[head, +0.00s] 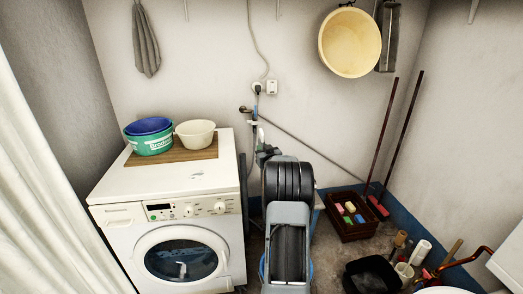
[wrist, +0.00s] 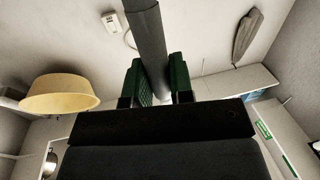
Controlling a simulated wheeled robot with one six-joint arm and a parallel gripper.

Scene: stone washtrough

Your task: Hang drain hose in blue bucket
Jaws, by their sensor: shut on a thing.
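A dark grey drain hose (wrist: 147,40) runs between the green finger pads of my gripper (wrist: 158,85) in the wrist view. The gripper is shut on it, and one length of it extends up past the fingers. In the head view my arm covers most of the gripper and the hose. A blue rim, seemingly the blue bucket (head: 262,267), shows on the floor on both sides of my arm, right of the washing machine (head: 120,185). The rest of the bucket is hidden behind my arm, and I cannot see its inside.
A green tub (head: 152,146) with a blue bowl and a cream bowl (head: 195,134) stand on the washing machine. A dark crate (head: 350,230) with coloured blocks, two leaning poles and a black bin (head: 371,275) are on the right. A yellow tub (head: 350,43) hangs on the wall.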

